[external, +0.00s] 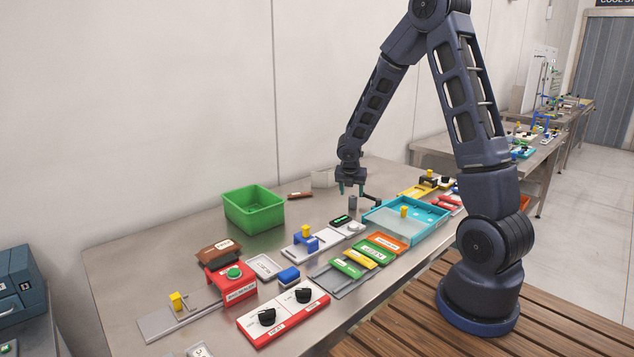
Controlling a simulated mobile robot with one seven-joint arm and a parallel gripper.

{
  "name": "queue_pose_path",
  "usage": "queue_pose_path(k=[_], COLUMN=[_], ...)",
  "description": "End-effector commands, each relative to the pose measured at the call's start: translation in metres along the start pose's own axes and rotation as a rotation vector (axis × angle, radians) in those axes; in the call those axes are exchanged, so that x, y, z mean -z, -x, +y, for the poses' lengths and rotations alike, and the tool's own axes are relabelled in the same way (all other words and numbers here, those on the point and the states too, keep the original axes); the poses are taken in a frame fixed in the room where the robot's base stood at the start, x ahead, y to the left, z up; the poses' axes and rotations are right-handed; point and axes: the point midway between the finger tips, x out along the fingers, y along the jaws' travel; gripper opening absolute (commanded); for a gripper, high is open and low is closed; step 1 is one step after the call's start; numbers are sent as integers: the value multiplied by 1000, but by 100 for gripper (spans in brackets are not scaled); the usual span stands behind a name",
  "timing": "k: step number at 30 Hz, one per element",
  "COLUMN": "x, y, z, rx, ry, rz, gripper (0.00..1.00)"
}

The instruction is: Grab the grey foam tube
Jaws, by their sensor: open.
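The grey foam tube (352,203) appears as a small dark grey upright cylinder on the steel table, behind the blue tray. My gripper (359,192) hangs from the arm just above it, pointing down. Its two dark fingers are apart, one to the left of the tube and one to the right in the picture. The tube's top shows just below the gripper. I cannot tell from this one view whether the tube is between the fingers in depth or whether they touch it.
A blue tray (432,214) stands close to the right and front. A green bin (283,212) is at the left. A white block (322,179) and a brown object (299,195) lie behind. Several panels with switches and coloured labels crowd the table's front. The back left is clear.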

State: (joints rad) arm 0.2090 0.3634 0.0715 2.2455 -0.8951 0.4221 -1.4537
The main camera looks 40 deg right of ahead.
Motion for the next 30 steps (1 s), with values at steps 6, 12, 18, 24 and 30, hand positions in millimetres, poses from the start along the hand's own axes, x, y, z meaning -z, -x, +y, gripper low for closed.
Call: queue_pose_path(k=[6,12,18,24,30], x=[4,3,2,3,3], y=[-29,-46,-48,-48,-48], z=[-6,-5,-5,-5,-5], rx=[3,0,0,0,0], ry=[2,1,-1,-1,0], rz=[3,2,2,2,2], gripper=[55,55,55,36,8])
